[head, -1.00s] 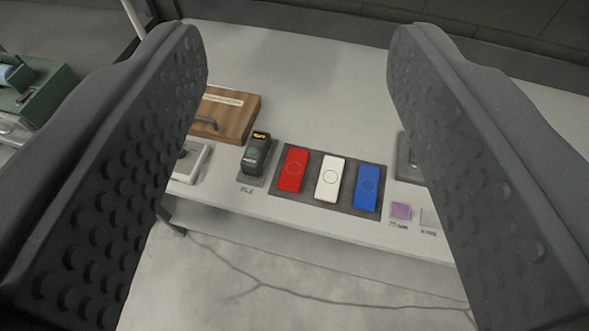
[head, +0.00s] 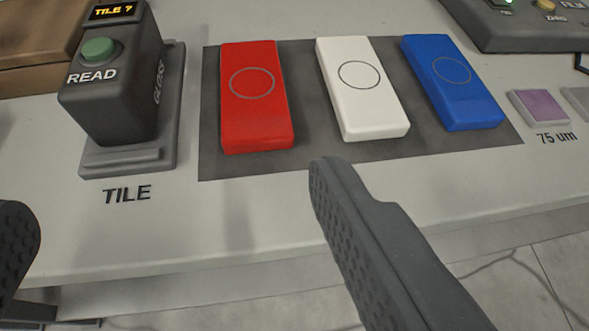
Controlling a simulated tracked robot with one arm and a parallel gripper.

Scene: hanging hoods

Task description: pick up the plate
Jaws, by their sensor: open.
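Three flat plates lie side by side on a dark grey mat (head: 305,150): a red plate (head: 255,100), a white plate (head: 362,90) and a blue plate (head: 452,85). Each bears a thin ring mark. Which one the task means I cannot tell. My gripper (head: 172,190) is open and empty. Its right finger is in front of the mat's near edge, below the gap between red and white in the picture. Its left finger is at the lower left edge, partly cut off. The red plate lies beyond the gap between the fingers.
A dark gloss meter (head: 115,95) with a green READ button and lit display stands on a grey base left of the mat, above the label TILE. A purple square (head: 540,106) marked 75 um lies right. A grey device (head: 520,25) stands behind it. The bench's front strip (head: 230,220) is clear.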

